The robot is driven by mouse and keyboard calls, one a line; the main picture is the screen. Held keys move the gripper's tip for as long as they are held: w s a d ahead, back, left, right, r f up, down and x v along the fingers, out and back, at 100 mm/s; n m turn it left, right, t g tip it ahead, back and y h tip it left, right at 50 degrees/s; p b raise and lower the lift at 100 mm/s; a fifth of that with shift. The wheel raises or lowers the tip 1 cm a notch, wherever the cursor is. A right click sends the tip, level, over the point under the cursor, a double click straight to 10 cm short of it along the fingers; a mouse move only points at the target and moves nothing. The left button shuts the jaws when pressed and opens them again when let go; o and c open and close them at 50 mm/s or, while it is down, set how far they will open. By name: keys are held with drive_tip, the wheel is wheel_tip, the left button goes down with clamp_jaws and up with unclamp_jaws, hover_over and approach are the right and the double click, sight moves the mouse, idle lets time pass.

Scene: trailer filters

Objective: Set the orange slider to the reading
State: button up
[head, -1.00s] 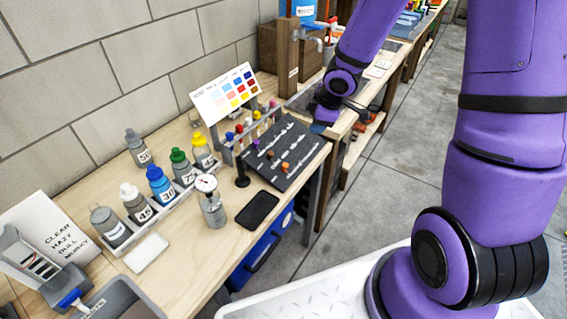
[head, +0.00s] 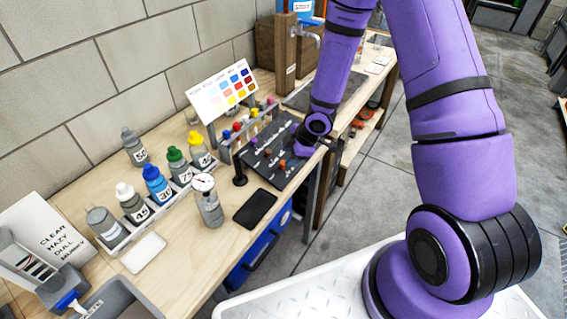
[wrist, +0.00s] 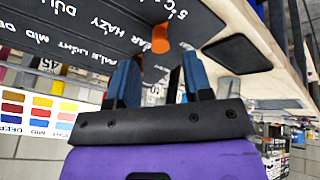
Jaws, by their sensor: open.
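The orange slider (head: 283,165) sits on the lowest row of the dark slider board (head: 292,172) in the head view. It also shows in the wrist view as an orange knob (wrist: 161,38), beside the "5°C" lettering. My gripper (wrist: 160,72) is open and empty, its two blue fingers pointing toward the board. The orange knob appears just beyond and between the fingertips, apart from them. In the head view my wrist is over the board's right side and the fingers are hard to make out. A dial gauge (head: 203,182) stands in a grey jar; its reading is too small to tell.
A purple slider (head: 254,142) and a brown slider (head: 267,152) sit on the other rows. A colour chart (head: 222,92) and a rack of coloured-capped tubes stand behind the board. A black pad (head: 255,208) lies in front. Numbered bottles (head: 157,183) stand to the left.

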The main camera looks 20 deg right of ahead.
sight(282, 165)
drive_tip(key=shift+x, duration=2.65)
clamp_jaws()
drive_tip(key=shift+w, duration=0.1)
